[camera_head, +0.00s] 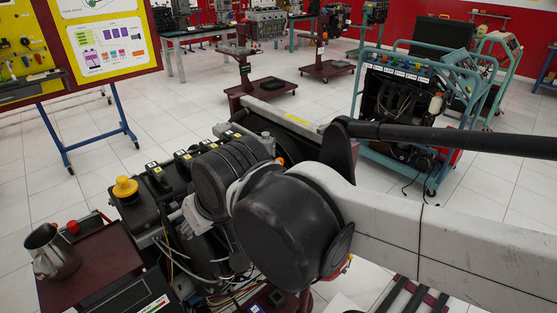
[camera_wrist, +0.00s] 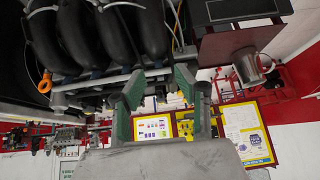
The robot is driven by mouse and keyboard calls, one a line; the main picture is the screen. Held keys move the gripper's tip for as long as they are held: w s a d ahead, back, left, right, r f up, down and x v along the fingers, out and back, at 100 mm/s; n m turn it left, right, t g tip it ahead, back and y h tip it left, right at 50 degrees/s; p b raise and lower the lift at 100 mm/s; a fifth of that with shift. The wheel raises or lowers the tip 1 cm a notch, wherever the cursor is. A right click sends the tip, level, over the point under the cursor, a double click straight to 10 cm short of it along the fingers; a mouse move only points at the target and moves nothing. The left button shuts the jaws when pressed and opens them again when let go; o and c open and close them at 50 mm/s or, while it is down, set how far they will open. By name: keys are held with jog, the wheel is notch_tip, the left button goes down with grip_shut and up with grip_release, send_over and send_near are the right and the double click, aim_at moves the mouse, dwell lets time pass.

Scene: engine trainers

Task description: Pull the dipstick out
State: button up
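An orange ring handle (camera_wrist: 45,84), which looks like the dipstick's, shows at the left in the wrist view, beside the engine's black intake pipes (camera_wrist: 112,35). The lower part of the dipstick cannot be made out. My gripper (camera_wrist: 158,72) is open, with its two green-padded fingers apart and nothing visibly held between them. The ring lies to the left of the fingers, apart from them. In the head view, my arm hides the gripper and part of the engine (camera_head: 185,185). A small orange spot (camera_head: 279,161) shows just behind my arm there; I cannot tell if it is the handle.
A metal jug (camera_head: 52,250) stands on a dark red tray (camera_head: 105,258) beside the engine. A yellow cap (camera_head: 125,187) tops the engine's left side. A blue-framed trainer (camera_head: 412,95) stands behind my arm. Open tiled floor lies behind the engine.

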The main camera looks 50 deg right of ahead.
jog(key=w+d+r+m+g+p, duration=0.2)
jog(key=w+d+r+m+p, duration=0.1)
jog(key=w+d+r+m, duration=0.3)
jog(key=m+g+p, duration=0.3)
jog(key=m+p, duration=0.5)
jog(key=m, duration=0.3)
send_over(278, 159)
jog(key=s, duration=0.2)
jog(key=f, duration=0.5)
jog(key=w+f, duration=0.1)
jog(key=f, duration=0.8)
jog(key=shift+w+d+f, duration=0.1)
jog(key=shift+w+f, duration=0.05)
jog(key=shift+w, duration=0.25)
grip_shut()
